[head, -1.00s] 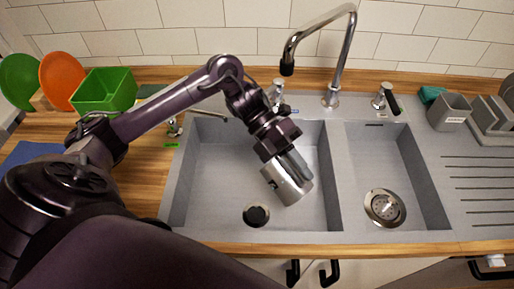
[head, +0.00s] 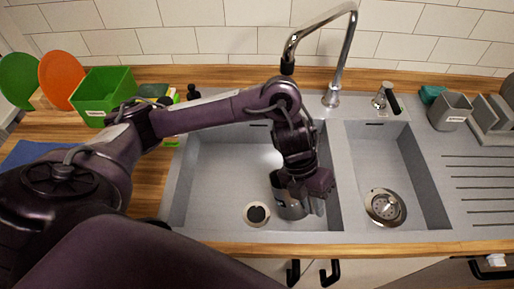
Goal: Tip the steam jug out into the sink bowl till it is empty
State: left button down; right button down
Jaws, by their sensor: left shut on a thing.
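The steel steam jug (head: 289,205) is in the left, larger sink bowl (head: 205,190), low and close to the bowl's right side. My left gripper (head: 308,203) is shut on the jug; its fingers are mostly hidden behind my wrist. The jug looks near upright, its upper part covered by the gripper. I cannot see inside it, nor tell whether it touches the bowl's floor. The bowl's drain (head: 256,214) is left of the jug. My right gripper is not in view.
A tall tap (head: 331,95) stands behind the sink. A smaller bowl with a strainer (head: 385,207) is to the right. A green bin (head: 104,93) and orange plate (head: 62,80) stand at the left. A grey caddy (head: 449,112) stands at the right.

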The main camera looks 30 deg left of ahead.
pick_arm(q)
jog(key=shift+s+d+r+t+y+p, duration=0.2)
jog(key=shift+d+y+p, duration=0.65)
jog(key=shift+p, duration=1.15)
jog(key=shift+s+d+r+t+y+p, duration=0.2)
jog(key=shift+d+y+p, duration=0.3)
jog(key=shift+y+p, duration=1)
jog(key=shift+s+d+f+t+y+p, duration=0.1)
jog(key=shift+d+t+y+p, duration=0.45)
jog(key=shift+p, duration=1.9)
